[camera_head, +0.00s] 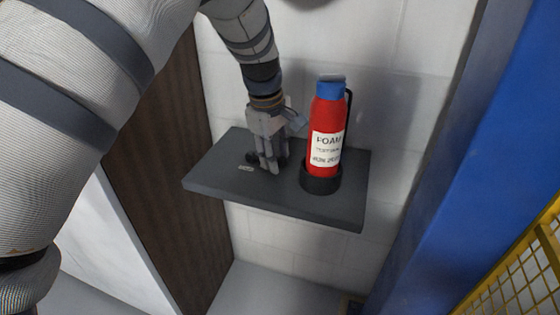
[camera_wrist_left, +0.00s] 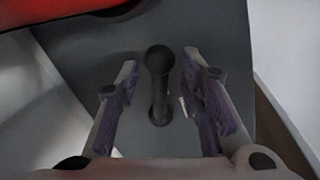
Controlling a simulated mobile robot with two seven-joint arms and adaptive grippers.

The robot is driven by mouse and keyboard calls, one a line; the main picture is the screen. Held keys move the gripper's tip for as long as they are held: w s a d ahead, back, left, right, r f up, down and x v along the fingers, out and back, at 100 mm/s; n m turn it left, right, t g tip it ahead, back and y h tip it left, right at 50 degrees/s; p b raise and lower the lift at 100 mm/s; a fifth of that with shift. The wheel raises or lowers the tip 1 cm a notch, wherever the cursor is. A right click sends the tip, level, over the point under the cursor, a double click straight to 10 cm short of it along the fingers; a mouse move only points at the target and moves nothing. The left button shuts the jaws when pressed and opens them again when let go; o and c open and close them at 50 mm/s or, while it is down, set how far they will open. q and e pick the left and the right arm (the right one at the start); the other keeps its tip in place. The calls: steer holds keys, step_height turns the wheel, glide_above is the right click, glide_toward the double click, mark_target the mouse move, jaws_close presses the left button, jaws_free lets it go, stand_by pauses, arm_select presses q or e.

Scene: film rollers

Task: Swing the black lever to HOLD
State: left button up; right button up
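The black lever (camera_wrist_left: 159,85) shows in the left wrist view as a dark rod with a round knob, standing on a dark grey shelf. In the head view only a dark bit of it (camera_head: 252,157) shows beside my fingers. A small pale label (camera_head: 246,168) lies on the shelf near it; its text is too small to read. My left gripper (camera_head: 269,170) points down over the shelf. In the left wrist view its fingers (camera_wrist_left: 160,72) are open, one on each side of the lever, with gaps showing. My right gripper is not in view.
A red foam extinguisher (camera_head: 326,135) with a blue top stands in a black ring holder on the shelf (camera_head: 325,209), close right of my left gripper. A white block wall is behind. A brown panel is at left; a blue panel and yellow mesh are at right.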

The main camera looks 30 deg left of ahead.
arm_select(q)
steer(key=shift+w+f, duration=0.25)
steer(key=shift+f, duration=0.9)
